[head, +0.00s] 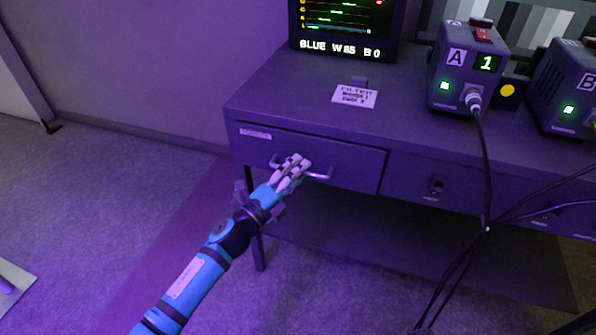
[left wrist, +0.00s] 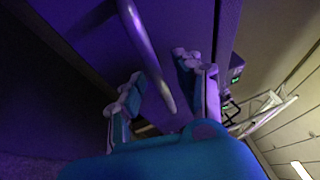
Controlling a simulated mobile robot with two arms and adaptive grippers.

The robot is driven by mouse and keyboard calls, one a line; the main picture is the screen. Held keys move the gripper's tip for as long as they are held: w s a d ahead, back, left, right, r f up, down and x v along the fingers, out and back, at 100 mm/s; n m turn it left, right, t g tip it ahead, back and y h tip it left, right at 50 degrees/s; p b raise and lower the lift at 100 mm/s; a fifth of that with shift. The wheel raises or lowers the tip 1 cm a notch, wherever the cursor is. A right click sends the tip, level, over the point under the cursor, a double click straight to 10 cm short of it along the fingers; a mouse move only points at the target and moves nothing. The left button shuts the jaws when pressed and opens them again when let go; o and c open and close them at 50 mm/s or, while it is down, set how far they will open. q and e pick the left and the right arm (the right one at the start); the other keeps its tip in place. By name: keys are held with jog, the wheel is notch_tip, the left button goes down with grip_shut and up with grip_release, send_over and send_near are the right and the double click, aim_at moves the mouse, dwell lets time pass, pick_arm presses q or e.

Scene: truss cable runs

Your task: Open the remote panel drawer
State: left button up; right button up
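The drawer (head: 355,163) with a small label at its upper left is in the left part of the desk front. Its front looks flush with the desk, so it appears shut. The label is too small to read surely. A metal bar handle (head: 319,176) runs across the drawer front. My left gripper (head: 291,168) is at the handle and hides its middle. In the left wrist view the handle (left wrist: 146,50) passes between the two spread fingers of my left gripper (left wrist: 160,88), with gaps beside it. My right gripper is not in view.
The desk (head: 300,95) carries a monitor (head: 345,25), a paper note (head: 354,96), box A (head: 462,75) and box B (head: 566,80). Black cables (head: 487,180) hang in front of the desk at right. A lower shelf (head: 400,240) lies below. The floor at left is mostly clear.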

pick_arm(q)
jog(key=shift+w+d, duration=0.1)
jog(key=shift+c, duration=0.2)
grip_shut()
